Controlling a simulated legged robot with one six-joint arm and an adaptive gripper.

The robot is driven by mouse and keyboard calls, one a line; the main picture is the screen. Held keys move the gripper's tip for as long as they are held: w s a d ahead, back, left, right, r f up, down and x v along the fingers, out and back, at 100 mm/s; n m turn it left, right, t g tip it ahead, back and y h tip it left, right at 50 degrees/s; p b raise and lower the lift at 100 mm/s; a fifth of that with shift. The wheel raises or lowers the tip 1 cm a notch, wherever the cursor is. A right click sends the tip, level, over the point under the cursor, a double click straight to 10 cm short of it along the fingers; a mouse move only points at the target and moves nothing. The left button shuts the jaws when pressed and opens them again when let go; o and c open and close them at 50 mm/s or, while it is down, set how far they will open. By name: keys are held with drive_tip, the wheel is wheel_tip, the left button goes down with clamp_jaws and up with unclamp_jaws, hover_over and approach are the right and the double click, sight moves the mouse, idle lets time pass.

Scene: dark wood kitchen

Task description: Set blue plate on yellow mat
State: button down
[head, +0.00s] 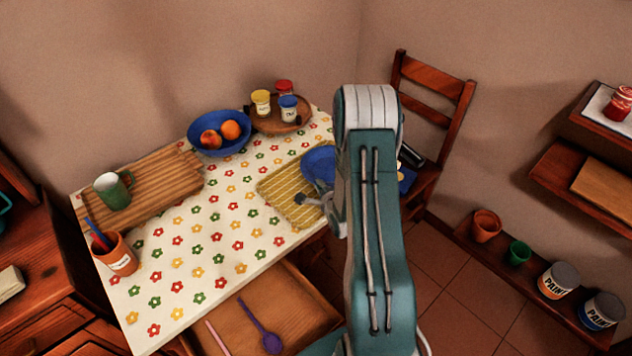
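The blue plate (318,163) shows on the right part of the flowered table, partly hidden behind my arm. It overlaps the upper right part of the yellow striped mat (283,199); I cannot tell whether it lies flat on the mat or is held just above it. My gripper (308,200) is over the mat at the near side of the plate, mostly hidden by my arm. One grey fingertip part shows, and I cannot tell whether it grips the rim.
A blue bowl (203,148) with fruit and a wooden tray (268,127) with jars stand at the back. A cutting board (150,204) with a green mug (112,190) and a pot (117,260) are at left. An open drawer (290,312) juts out in front; a chair (436,80) stands behind.

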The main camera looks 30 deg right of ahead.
drive_tip(key=shift+f, duration=0.1)
drive_tip(key=shift+a, duration=0.7)
drive_tip(key=c, duration=1.1)
unclamp_jaws()
drive_tip(key=shift+d, duration=0.4)
drive_tip(key=v, duration=1.2)
drive_tip(key=w+a+r+n+g, duration=0.15)
drive_tip(key=a+r+n, duration=0.25)
drive_tip(key=r+n, duration=0.4)
drive_tip(key=w+a+r+n+g, duration=0.1)
drive_tip(key=a+r+n+g, duration=0.2)
drive_tip(key=a+r+n, duration=0.5)
drive_tip(key=s+a+r+n+g+y, duration=0.1)
drive_tip(key=s+a+r+n, duration=0.2)
drive_tip(key=s+r, duration=0.1)
drive_tip(key=s+a+r+n+g+y, duration=0.1)
drive_tip(key=s+a+r+n, duration=0.2)
drive_tip(key=s, duration=0.4)
drive_tip(key=s+a+r+n+g+y, duration=0.1)
drive_tip(key=s+a+r+n+g, duration=0.1)
drive_tip(key=s+r, duration=0.4)
drive_tip(key=shift+s+a+n, duration=0.25)
drive_tip(key=shift+a+n, duration=0.15)
drive_tip(key=shift+a, duration=0.25)
